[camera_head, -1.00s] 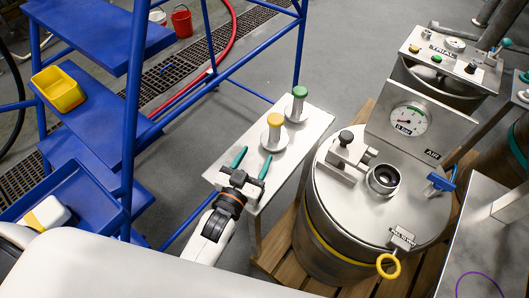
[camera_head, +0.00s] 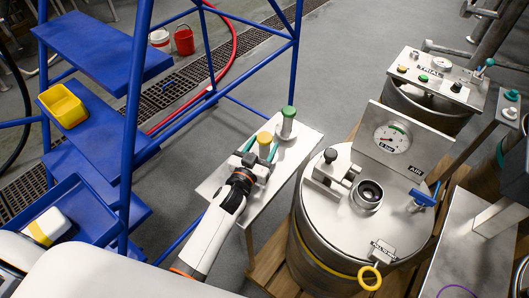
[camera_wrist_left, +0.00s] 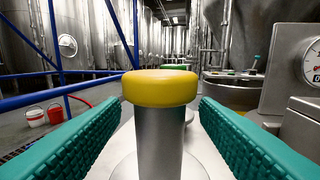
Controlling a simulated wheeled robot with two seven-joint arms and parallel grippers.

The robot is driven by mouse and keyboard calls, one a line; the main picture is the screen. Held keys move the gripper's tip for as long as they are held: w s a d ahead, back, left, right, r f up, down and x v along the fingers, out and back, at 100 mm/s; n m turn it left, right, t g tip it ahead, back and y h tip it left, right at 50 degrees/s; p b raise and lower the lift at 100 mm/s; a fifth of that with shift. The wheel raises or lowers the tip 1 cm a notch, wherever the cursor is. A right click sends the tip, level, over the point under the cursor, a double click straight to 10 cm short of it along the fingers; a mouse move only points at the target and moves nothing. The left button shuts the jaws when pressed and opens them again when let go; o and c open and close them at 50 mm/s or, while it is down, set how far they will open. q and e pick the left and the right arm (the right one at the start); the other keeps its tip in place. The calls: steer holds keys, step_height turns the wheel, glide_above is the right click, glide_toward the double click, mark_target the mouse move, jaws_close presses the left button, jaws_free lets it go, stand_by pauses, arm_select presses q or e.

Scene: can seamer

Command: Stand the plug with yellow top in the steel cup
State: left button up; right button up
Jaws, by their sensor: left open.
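The plug with yellow top (camera_head: 265,140) stands upright on a round base on the narrow steel shelf; in the left wrist view its yellow cap and grey shaft (camera_wrist_left: 160,130) fill the middle. My left gripper (camera_head: 262,152) is open, its teal fingers on either side of the plug with a visible gap to each. In the left wrist view the fingers (camera_wrist_left: 160,135) flank the shaft, apart from it. The steel cup (camera_head: 367,194), a round holder with a dark opening, sits on the drum lid to the right. My right gripper is not in view.
A green-topped plug (camera_head: 288,120) stands just behind the yellow one on the shelf (camera_head: 212,182). The steel drum (camera_head: 330,225) carries a clamp block (camera_head: 330,170), a gauge panel (camera_head: 405,133) and a blue valve (camera_head: 422,196). A blue ladder frame (camera_head: 135,110) stands at left.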

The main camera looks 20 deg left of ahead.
arm_select(q)
steer(key=shift+w+d, duration=0.1)
steer(key=shift+w, duration=0.85)
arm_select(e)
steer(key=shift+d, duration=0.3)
arm_select(q)
steer(key=shift+s, duration=0.1)
steer(key=shift+c, duration=0.5)
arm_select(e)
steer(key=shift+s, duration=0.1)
arm_select(q)
jaws_close()
steer(key=shift+r, duration=0.15)
